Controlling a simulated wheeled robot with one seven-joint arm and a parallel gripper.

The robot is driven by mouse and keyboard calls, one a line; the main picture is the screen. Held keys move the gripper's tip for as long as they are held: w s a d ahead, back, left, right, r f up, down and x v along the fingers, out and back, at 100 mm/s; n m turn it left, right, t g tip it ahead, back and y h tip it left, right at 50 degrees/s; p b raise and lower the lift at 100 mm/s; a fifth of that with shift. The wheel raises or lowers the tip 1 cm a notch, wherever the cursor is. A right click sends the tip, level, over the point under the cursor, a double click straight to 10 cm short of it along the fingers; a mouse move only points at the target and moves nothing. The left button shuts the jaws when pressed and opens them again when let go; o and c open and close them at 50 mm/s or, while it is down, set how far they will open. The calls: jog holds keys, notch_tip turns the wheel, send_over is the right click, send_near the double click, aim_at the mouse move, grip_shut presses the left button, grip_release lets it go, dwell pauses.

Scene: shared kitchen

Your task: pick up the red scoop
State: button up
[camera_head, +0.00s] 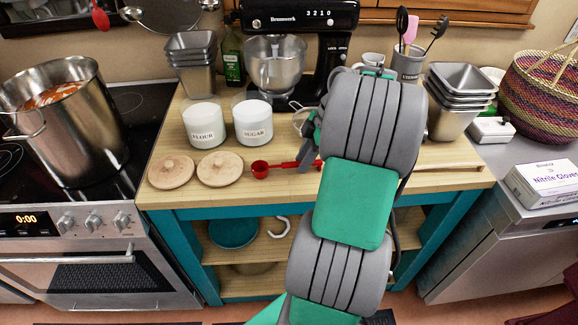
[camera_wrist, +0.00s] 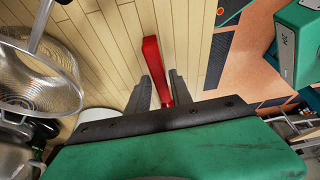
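The red scoop (camera_head: 262,169) lies on the wooden tabletop, its bowl to the left and its handle running right toward my gripper (camera_head: 309,158). In the wrist view the red handle (camera_wrist: 152,52) passes between the two dark fingers of my gripper (camera_wrist: 160,80). The fingers stand apart. There is a gap on the left of the handle, and the right finger is close beside it; I cannot tell if they touch. The scoop's bowl is hidden in the wrist view. In the head view my arm covers part of the fingers.
Two wooden lids (camera_head: 220,166) lie left of the scoop. The flour canister (camera_head: 204,126) and sugar canister (camera_head: 253,123) stand behind. A wire strainer (camera_wrist: 40,75) is close to my gripper. The mixer (camera_head: 275,62) stands at the back, metal pans (camera_head: 452,112) at right.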

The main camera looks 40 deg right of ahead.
grip_shut()
dwell(1.0)
